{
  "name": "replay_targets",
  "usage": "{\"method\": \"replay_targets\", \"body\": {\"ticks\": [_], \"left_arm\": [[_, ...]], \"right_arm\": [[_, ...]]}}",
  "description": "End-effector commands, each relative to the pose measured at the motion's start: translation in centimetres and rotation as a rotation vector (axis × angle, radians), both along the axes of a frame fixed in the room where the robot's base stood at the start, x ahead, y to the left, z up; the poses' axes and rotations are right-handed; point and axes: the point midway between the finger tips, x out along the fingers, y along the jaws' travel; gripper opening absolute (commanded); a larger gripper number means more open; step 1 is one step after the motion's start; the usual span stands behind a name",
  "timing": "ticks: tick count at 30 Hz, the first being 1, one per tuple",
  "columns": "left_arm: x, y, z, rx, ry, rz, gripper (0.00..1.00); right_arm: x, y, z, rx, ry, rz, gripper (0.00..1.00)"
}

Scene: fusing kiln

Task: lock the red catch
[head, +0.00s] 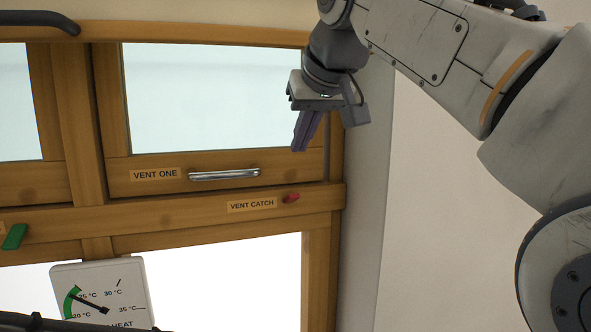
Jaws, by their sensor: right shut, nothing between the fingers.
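The red catch (291,197) is a small red knob on the wooden rail, just right of the "VENT CATCH" label (252,205). Above it is the vent one sash (215,172), a wooden frame with a metal bar handle (225,174) and a "VENT ONE" label. My right gripper (299,147) comes in from the upper right and points down. It is shut and empty, above the red catch and apart from it in the picture. My left gripper is not in view.
A green catch (14,237) is on the same rail at the far left. A white heat dial (102,295) is at the lower left. A dark handle (40,20) is at the top left. The pale wall (440,220) on the right is bare.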

Motion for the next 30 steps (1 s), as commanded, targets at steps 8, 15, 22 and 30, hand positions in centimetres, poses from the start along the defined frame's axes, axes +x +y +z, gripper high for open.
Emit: {"method": "replay_targets", "body": {"ticks": [8,15,22,30], "left_arm": [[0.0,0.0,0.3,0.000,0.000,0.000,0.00],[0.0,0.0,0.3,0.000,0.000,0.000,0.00],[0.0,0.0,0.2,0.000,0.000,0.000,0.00],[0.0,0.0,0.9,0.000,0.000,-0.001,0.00]], "right_arm": [[0.3,-0.6,1.9,0.011,-0.031,-0.020,0.00],[0.4,-0.6,1.8,0.011,-0.030,-0.019,0.00],[2.2,0.0,-0.1,0.010,-0.027,-0.019,0.00],[6.2,1.3,-4.1,0.009,-0.025,-0.019,0.00]]}}
